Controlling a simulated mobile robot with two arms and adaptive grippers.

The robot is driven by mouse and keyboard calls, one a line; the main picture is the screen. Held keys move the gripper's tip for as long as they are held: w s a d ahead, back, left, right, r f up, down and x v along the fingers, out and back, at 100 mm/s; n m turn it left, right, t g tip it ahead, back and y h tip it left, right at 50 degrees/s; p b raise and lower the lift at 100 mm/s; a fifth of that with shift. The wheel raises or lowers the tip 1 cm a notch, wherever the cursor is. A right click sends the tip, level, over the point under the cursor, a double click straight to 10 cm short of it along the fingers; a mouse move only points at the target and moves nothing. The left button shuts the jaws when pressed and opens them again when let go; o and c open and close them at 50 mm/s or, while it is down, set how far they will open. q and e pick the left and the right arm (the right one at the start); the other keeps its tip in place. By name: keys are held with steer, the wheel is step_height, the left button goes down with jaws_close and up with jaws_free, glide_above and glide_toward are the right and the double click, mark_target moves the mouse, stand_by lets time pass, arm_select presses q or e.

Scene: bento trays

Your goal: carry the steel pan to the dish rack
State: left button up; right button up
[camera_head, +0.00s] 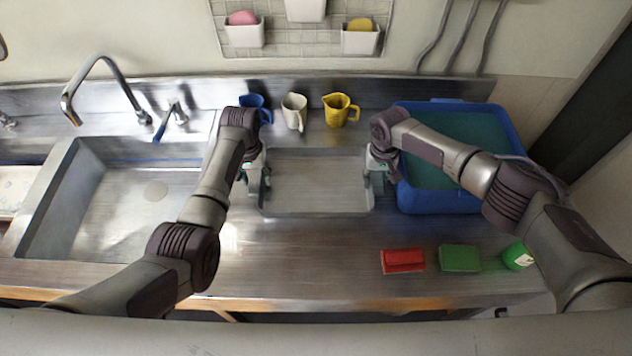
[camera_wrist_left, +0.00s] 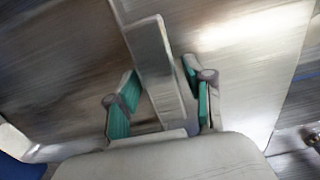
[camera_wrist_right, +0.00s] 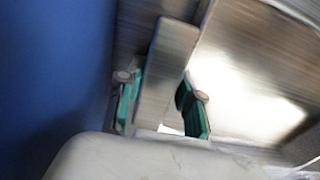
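The steel pan (camera_head: 315,182), a shallow rectangular tray, is level in the middle of the head view, at the counter. My left gripper (camera_head: 258,175) is at its left rim, and my right gripper (camera_head: 380,170) is at its right rim. In the left wrist view the pan's rim (camera_wrist_left: 158,65) lies between the teal-padded fingers (camera_wrist_left: 160,92). In the right wrist view the rim (camera_wrist_right: 160,75) likewise lies between the fingers (camera_wrist_right: 158,102). The gap under the pan cannot be judged. I cannot clearly pick out a dish rack.
A blue tub (camera_head: 407,198) stands close to the right of the pan. Blue, white (camera_head: 294,110) and yellow (camera_head: 338,109) cups stand behind. A sink (camera_head: 120,215) is at left. A red sponge (camera_head: 402,261), green sponge (camera_head: 460,258) and green bottle (camera_head: 517,255) are at front right.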

arm_select(q)
steer(key=c, duration=0.5)
arm_select(e)
steer(key=c, duration=0.5)
arm_select(q)
jaws_close()
arm_select(e)
jaws_close()
arm_select(q)
steer(key=shift+r, duration=0.1)
arm_select(e)
steer(key=shift+r, duration=0.1)
